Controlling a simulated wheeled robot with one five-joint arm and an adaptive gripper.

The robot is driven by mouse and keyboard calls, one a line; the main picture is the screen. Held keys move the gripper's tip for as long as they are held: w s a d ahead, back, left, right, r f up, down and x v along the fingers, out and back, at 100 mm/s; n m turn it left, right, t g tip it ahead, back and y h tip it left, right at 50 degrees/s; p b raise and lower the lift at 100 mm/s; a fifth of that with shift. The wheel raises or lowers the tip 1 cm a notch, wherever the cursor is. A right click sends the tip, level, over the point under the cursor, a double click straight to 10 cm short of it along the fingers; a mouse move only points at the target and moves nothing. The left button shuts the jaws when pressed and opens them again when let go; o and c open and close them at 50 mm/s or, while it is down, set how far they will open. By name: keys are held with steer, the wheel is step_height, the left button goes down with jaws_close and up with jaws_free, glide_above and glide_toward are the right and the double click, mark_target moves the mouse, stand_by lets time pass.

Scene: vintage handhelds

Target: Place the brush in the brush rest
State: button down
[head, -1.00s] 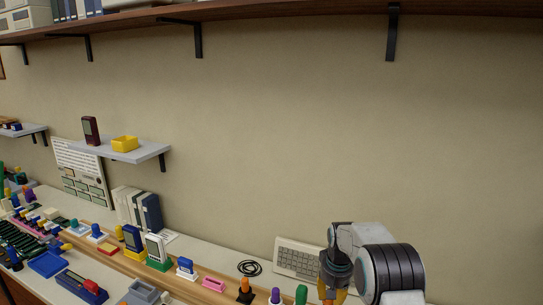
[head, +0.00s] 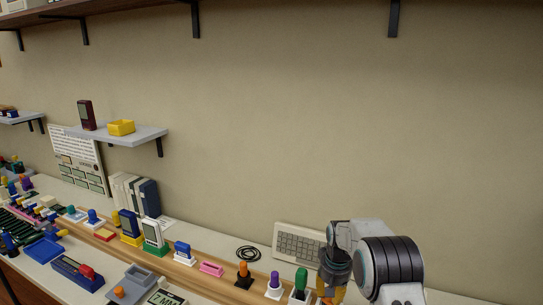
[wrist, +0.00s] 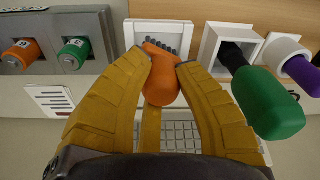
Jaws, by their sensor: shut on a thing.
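My gripper (wrist: 163,68) has yellow fingers and is shut on the rounded orange handle of what looks like the brush (wrist: 161,88). Beyond the handle in the wrist view is a white frame (wrist: 134,28), which may be the brush rest. Dark grey strips show inside it; I cannot tell whether they are bristles or part of the frame. Whether the brush touches the frame is also unclear. In the head view, my gripper (head: 328,295) is at the bottom edge, right of the green-handled thing, and the held brush is not distinguishable.
A green-handled thing (wrist: 268,104) stands in a white square holder, close right of my fingers. A purple-handled thing (head: 275,279) and an orange-and-black one (head: 244,270) stand farther left in the head view. A grey holder (wrist: 98,25) has orange and green cylinders.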

steer(key=shift+f, duration=0.1)
stand_by(0.5)
steer(key=c, duration=0.9)
jaws_free()
steer(key=shift+c, duration=0.2)
steer(key=r, duration=0.4)
steer(key=s+r, duration=0.1)
steer(key=r, duration=0.7)
steer(key=shift+s, duration=0.2)
steer(key=shift+s, duration=0.1)
